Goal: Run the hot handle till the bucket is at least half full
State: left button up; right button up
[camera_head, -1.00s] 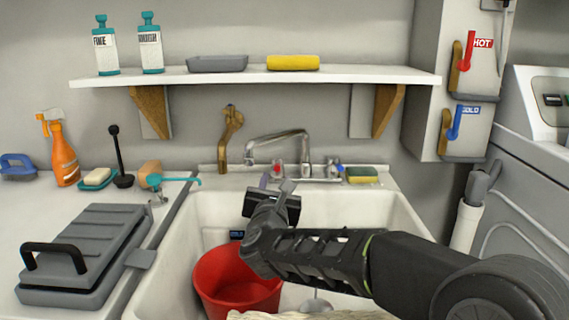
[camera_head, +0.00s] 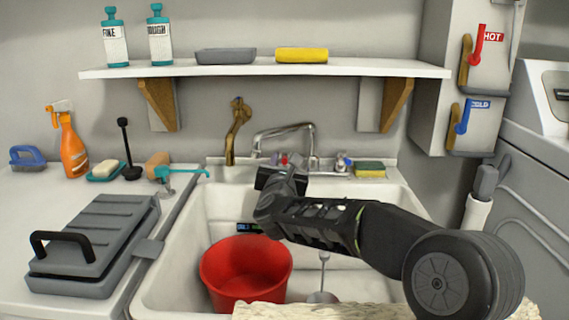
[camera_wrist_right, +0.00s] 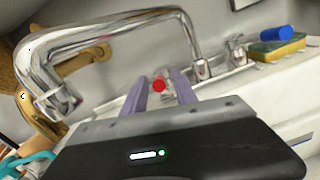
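The chrome faucet (camera_head: 284,132) stands at the back of the white sink, its red-marked hot handle (camera_head: 284,160) beside the blue-marked cold handle (camera_head: 342,160). My right gripper (camera_head: 280,168) is over the sink just in front of the hot handle. In the right wrist view its two purple fingers are apart, and the red-capped handle (camera_wrist_right: 159,86) shows between them; whether they touch it I cannot tell. The red bucket (camera_head: 246,282) stands upright in the sink, left of my right arm. I see no water in it and no stream from the spout (camera_wrist_right: 50,103). My left gripper is out of view.
A shelf (camera_head: 265,69) with bottles runs above the sink. A grey case (camera_head: 95,240) and an orange spray bottle (camera_head: 72,148) are on the left counter. A sponge (camera_head: 370,169) lies right of the taps.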

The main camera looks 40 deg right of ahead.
grip_shut()
dwell(0.4)
dwell(1.1)
